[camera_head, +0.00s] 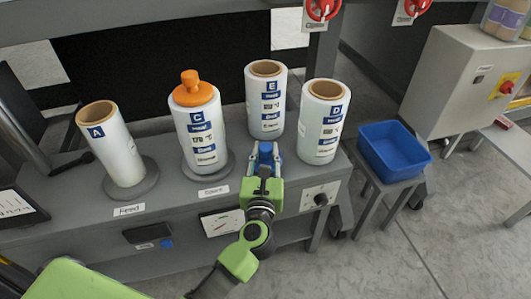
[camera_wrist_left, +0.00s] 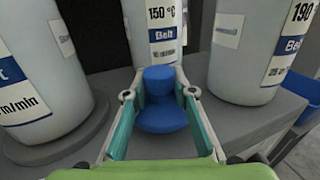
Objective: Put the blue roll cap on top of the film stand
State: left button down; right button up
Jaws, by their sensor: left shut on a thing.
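The blue roll cap (camera_head: 265,149) is held upright between the fingers of my left gripper (camera_head: 264,164), at the front edge of the grey bench, in front of roll E. In the left wrist view the cap (camera_wrist_left: 160,118) has a narrow knob above a wider flange, with a finger on each side. Roll A (camera_head: 106,142), tilted and uncapped, sits on a round grey base (camera_head: 134,190) above the "Feed" label. Roll C (camera_head: 199,135) stands on another round base above a second label and wears an orange cap (camera_head: 191,88). I cannot tell which base is the film stand. My right gripper is out of view.
Uncapped rolls E (camera_head: 266,100) and D (camera_head: 322,122) stand on the bench behind and right of the gripper. A blue bin (camera_head: 394,150) rests on a stool to the right. A grey control box (camera_head: 465,80) is beyond it. Bench space between A and C is clear.

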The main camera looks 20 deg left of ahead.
pick_arm(q)
jog(key=c, duration=1.7)
grip_release()
jog(key=shift+f, duration=0.1)
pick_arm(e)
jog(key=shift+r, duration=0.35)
